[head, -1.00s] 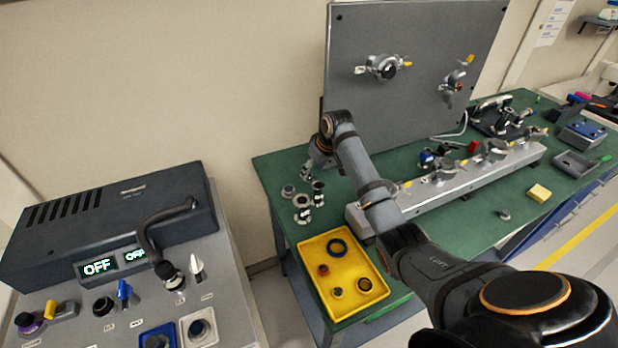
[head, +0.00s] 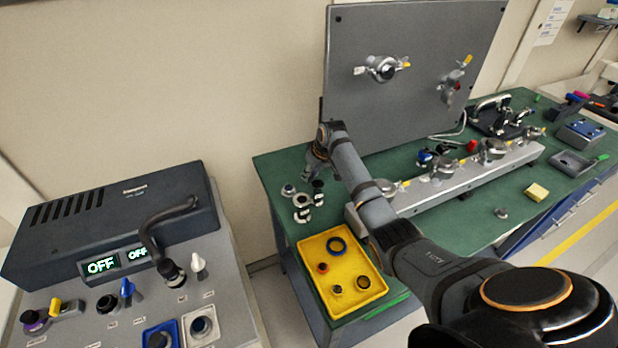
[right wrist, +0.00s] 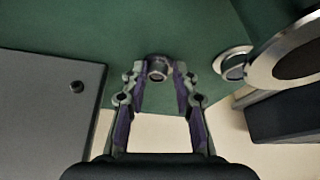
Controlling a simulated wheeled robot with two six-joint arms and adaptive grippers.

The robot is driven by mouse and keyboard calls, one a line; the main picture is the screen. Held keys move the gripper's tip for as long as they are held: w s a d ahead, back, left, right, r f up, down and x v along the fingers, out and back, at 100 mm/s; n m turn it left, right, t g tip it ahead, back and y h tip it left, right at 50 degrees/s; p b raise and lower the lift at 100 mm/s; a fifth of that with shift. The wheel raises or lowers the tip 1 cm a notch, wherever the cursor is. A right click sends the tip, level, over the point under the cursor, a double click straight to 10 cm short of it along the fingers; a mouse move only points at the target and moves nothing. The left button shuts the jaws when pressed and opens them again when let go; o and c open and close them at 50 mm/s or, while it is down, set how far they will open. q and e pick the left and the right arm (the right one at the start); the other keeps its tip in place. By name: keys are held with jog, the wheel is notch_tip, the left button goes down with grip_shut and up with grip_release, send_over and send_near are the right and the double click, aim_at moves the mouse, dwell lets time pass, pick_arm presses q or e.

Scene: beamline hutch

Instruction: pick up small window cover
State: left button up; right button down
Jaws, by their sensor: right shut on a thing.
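My right gripper (head: 313,168) reaches down over the far left corner of the green bench, beside the upright grey panel. In the right wrist view its fingers (right wrist: 158,80) are shut on a small round metal piece with a dark centre, the small window cover (right wrist: 157,68). It sits between the fingertips, with green bench top behind it. In the head view the gripper and arm largely hide the cover. My left gripper is not in view.
Small round metal parts (head: 302,199) stand close by on the bench. A yellow tray (head: 311,252) with several rings lies nearer. The upright grey panel (head: 425,50) and a long metal rail (head: 470,178) are to the right. A control console (head: 110,225) stands left.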

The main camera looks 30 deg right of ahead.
jog(key=shift+s+f, duration=0.2)
jog(key=shift+f, duration=0.05)
jog(key=shift+r, duration=0.2)
jog(key=shift+w+r+b, duration=0.25)
jog(key=shift+r+b, duration=0.55)
jog(key=shift+r, duration=0.3)
jog(key=s+d+r+b, duration=0.3)
jog(key=s+r, duration=0.7)
jog(key=s, duration=0.4)
jog(key=shift+r, duration=0.25)
jog(key=shift+d, duration=0.1)
